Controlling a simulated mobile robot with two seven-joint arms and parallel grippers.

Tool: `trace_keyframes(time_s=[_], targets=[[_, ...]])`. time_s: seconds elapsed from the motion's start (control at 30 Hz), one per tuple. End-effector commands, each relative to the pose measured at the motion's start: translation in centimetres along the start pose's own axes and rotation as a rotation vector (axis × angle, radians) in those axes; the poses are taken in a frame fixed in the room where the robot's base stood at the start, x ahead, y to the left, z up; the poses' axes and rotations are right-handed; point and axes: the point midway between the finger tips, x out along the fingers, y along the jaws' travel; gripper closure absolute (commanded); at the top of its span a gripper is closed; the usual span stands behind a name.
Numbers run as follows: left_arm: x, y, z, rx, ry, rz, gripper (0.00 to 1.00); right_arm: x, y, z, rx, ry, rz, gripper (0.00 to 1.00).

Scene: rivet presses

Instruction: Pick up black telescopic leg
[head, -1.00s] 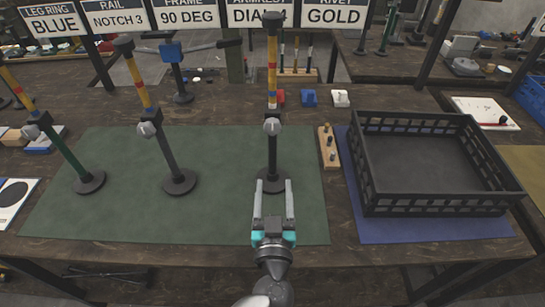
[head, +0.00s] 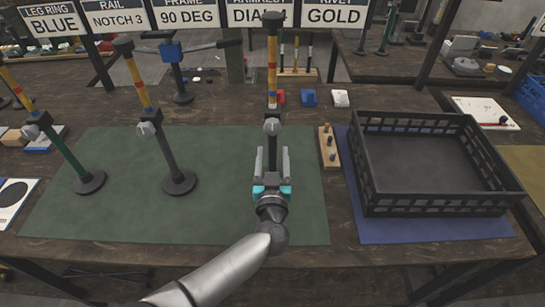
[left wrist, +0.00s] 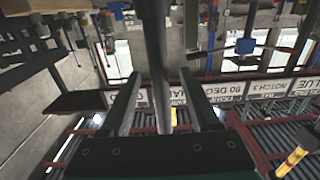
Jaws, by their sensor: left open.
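The black telescopic leg (head: 272,141) stands upright on the green mat, with a grey knob and a yellow upper tube with coloured bands. My left gripper (head: 271,153) is open, with one finger on each side of its lower tube; the gripper hides its base. In the left wrist view the leg's tube (left wrist: 154,60) runs between the spread fingers (left wrist: 160,100), with gaps at both sides. A dark grey leg (head: 163,150) and a green leg (head: 66,150) stand to the left. My right gripper is not in view.
A black crate (head: 440,207) sits on a blue mat at right. A wooden block with pegs (head: 328,148) stands between the crate and the leg. The green mat (head: 120,225) is bare at its front left. Red, blue and white parts lie behind.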

Motion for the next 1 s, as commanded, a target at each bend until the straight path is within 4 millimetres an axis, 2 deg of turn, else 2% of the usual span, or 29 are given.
trace_keyframes(time_s=[0.13, 0.37, 0.9, 1.0], targets=[[0.72, -0.01, -0.01, -0.001, 0.000, 0.000, 0.38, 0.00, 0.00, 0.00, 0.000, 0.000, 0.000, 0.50], [0.76, -0.02, 0.01, -0.001, -0.001, 0.000, 0.38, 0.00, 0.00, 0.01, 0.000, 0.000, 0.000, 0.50], [0.73, -0.03, 0.01, -0.001, -0.001, -0.001, 0.98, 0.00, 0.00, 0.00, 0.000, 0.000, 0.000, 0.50], [0.73, -0.03, 0.01, -0.001, -0.001, -0.001, 1.00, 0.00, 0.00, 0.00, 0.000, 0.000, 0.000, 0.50]])
